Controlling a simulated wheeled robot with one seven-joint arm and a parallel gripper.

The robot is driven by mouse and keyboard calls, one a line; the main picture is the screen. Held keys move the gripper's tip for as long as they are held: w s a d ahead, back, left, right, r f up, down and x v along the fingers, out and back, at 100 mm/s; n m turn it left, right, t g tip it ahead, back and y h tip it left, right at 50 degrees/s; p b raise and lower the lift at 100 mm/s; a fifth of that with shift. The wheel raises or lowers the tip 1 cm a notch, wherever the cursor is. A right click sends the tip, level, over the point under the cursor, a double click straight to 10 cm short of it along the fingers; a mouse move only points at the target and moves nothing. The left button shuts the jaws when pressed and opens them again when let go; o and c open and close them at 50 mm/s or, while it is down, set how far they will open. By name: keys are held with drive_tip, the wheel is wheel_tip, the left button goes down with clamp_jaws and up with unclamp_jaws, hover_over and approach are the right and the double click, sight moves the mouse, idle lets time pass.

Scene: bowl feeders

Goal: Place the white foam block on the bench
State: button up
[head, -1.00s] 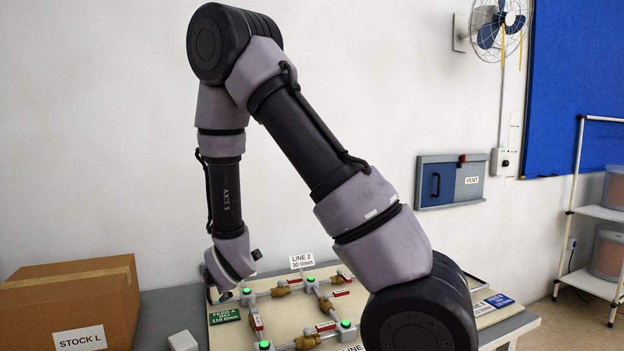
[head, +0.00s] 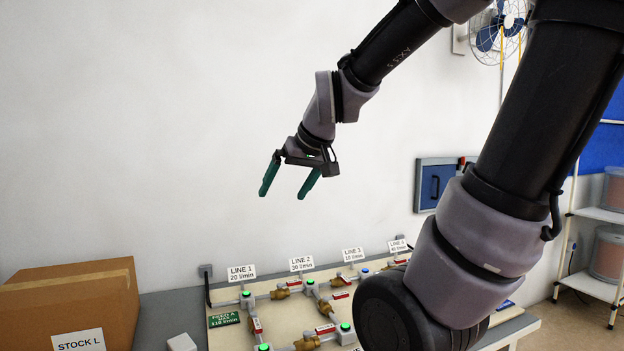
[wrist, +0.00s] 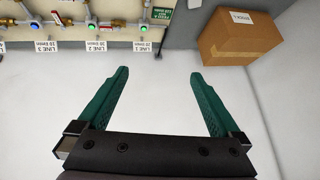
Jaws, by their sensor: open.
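The white foam block (head: 182,343) rests on the grey bench (head: 165,310), between the cardboard box and the pipe board, and is cut by the bottom edge of the head view. A small white piece of it shows at the top edge of the wrist view (wrist: 195,3). My gripper (head: 286,194) is open and empty, with its green fingers pointing down and to the left, high above the bench in front of the white wall. In the wrist view, nothing is between the fingers (wrist: 160,73).
A cardboard box (head: 75,305) marked STOCK L stands left of the block. The pipe board (head: 290,315) with valves, lit buttons and upright line signs fills the bench to the right. A blue wall box (head: 433,185) hangs behind. The air around my gripper is clear.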

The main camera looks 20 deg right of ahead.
drive_tip(key=s+d+r+m, duration=0.2)
drive_tip(key=s+r+m, duration=0.1)
drive_tip(key=s, duration=0.5)
drive_tip(key=shift+s+d+m+h, duration=0.2)
drive_tip(key=shift+s+m+h, duration=0.1)
drive_tip(key=shift+m, duration=0.5)
drive_tip(key=shift+w, duration=0.1)
